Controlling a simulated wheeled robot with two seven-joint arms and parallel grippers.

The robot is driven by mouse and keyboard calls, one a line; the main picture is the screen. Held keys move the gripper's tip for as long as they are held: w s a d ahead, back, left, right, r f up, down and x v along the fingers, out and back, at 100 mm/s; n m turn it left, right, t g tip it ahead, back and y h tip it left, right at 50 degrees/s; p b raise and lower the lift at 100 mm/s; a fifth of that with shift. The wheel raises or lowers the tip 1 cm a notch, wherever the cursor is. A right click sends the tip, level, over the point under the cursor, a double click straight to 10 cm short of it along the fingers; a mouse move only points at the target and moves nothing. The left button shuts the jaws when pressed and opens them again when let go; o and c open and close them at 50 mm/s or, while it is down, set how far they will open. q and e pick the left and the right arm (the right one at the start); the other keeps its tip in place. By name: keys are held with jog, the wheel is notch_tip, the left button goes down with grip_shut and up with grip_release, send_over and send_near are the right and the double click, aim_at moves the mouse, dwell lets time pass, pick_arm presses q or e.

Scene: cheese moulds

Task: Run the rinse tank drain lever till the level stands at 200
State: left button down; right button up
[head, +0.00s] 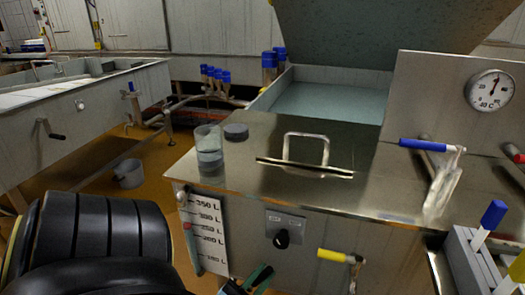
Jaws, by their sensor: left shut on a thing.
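The steel rinse tank (240,170) stands in front of me in the head view. Its white level scale (208,240) is on the front left, with a thin sight tube (190,235) beside it. A small red mark shows on the tube near the middle figures; the exact water level is too small to read. My left gripper (250,282) is at the bottom edge, low before the tank front. It is shut on what appears to be the drain lever, mostly hidden by the fingers and picture edge. My right gripper is out of view.
A yellow-handled lever (338,256) and a black knob (282,239) are on the tank front. A blue-handled lever (422,146) and a dial (490,91) are at right. A beaker (208,148) stands on the lid. A bucket (130,174) is on the floor.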

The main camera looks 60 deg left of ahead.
pick_arm(q)
jog(key=c, duration=1.4)
grip_release()
jog(key=shift+o, duration=0.2)
jog(key=shift+f, duration=0.1)
jog(key=v, duration=1.3)
jog(key=shift+s+b, duration=0.2)
jog(key=shift+b, duration=0.1)
jog(key=shift+d, duration=0.1)
